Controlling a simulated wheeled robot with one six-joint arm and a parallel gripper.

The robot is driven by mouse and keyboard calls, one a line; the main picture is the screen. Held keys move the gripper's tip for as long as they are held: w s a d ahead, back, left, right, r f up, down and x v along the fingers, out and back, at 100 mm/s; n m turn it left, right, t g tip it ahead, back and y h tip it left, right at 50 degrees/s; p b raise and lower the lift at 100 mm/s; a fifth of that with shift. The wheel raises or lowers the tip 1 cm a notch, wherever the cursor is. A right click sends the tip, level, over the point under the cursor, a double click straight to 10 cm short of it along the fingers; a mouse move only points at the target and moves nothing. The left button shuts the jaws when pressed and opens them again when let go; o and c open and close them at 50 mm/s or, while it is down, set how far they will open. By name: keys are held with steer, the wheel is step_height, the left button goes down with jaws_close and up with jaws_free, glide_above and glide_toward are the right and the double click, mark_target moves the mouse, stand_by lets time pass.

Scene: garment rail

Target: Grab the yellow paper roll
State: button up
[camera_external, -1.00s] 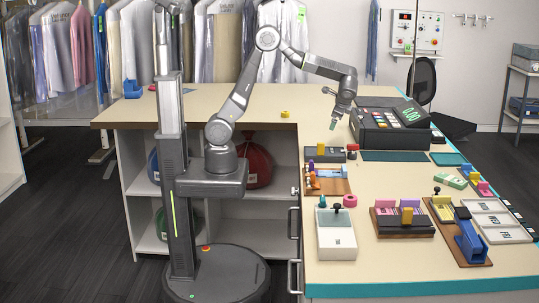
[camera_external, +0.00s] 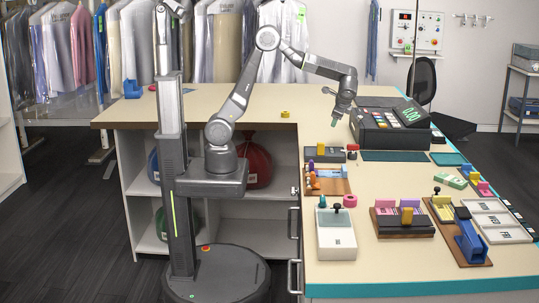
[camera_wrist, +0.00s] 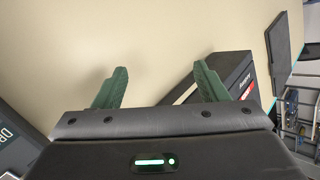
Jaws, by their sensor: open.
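The yellow paper roll (camera_external: 285,114) lies on the cream counter near its inner corner, left of my gripper in the external view. My gripper (camera_external: 335,122) points down above the counter, to the right of the roll and apart from it. In the wrist view its green fingers (camera_wrist: 160,78) are spread apart with nothing between them. The roll does not show in the wrist view.
A dark cash register (camera_external: 388,122) stands just right of my gripper. The back counter (camera_external: 225,103) around the yellow roll is mostly clear.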

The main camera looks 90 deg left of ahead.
steer(key=n+t+h+b, duration=0.1)
steer(key=n+t+h, duration=0.25)
steer(key=h, duration=0.45)
glide_toward(285, 112)
steer(key=shift+n+g, duration=0.35)
steer(key=shift+g, duration=0.1)
steer(key=f, duration=0.3)
steer(key=w+f, duration=0.1)
steer(key=f, duration=0.1)
steer(key=w+f+p, duration=0.1)
steer(key=f, duration=0.2)
steer(key=shift+f, duration=0.3)
steer(key=c, duration=1.1)
